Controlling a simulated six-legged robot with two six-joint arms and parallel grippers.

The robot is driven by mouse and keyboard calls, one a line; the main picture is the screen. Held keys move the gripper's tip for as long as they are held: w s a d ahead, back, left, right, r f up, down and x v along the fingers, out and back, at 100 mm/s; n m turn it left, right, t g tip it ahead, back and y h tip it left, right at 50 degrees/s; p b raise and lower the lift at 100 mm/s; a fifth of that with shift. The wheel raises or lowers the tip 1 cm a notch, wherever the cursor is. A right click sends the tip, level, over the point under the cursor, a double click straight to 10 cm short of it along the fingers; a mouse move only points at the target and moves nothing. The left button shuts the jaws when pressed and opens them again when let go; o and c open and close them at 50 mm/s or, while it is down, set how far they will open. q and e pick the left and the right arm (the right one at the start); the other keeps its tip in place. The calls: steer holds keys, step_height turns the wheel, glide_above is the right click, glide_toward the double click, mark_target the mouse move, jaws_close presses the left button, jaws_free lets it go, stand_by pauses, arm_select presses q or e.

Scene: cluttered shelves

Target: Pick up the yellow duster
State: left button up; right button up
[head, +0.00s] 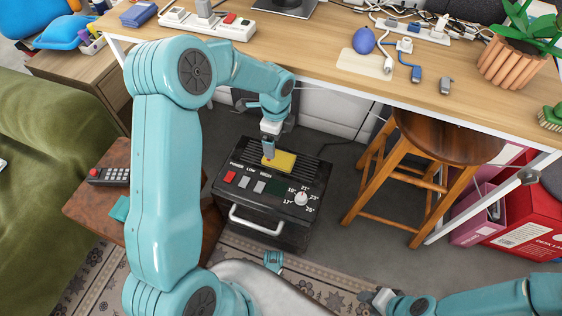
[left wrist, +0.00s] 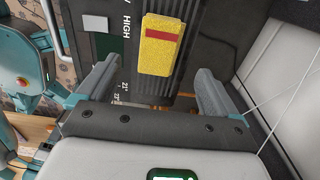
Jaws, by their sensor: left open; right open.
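The yellow duster (head: 283,160) lies on the slatted top of a black heater (head: 290,222) under the desk. It also shows in the left wrist view as a yellow block with a red stripe (left wrist: 165,58). My left gripper (head: 268,148) is just above the duster in the head view and hides part of it. In the left wrist view my left gripper (left wrist: 155,70) is open, with the duster ahead between its two fingers and nothing held. My right gripper (head: 380,298) is low at the bottom right, far from the duster; its fingers are small and hard to make out.
The wooden desk (head: 330,72) overhangs behind the heater, close to my left arm. A round wooden stool (head: 450,137) stands to the right. A brown side table (head: 95,205) with a remote is at the left. A red box (head: 520,225) stands at far right.

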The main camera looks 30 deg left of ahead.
mark_target(277, 157)
arm_select(q)
step_height(277, 157, down, 4)
steer(key=shift+r+b, duration=0.15)
steer(key=shift+b, duration=0.25)
steer(key=f+b, duration=0.1)
steer(key=f, duration=0.1)
steer(key=f+b, duration=0.1)
steer(key=f, duration=0.2)
steer(key=shift+s+a+f+b, duration=0.15)
steer(key=shift+a+f+b, duration=0.05)
steer(key=shift+b, duration=0.2)
steer(key=shift+r, duration=0.1)
steer(key=c, duration=1.1)
steer(key=shift+c, duration=0.2)
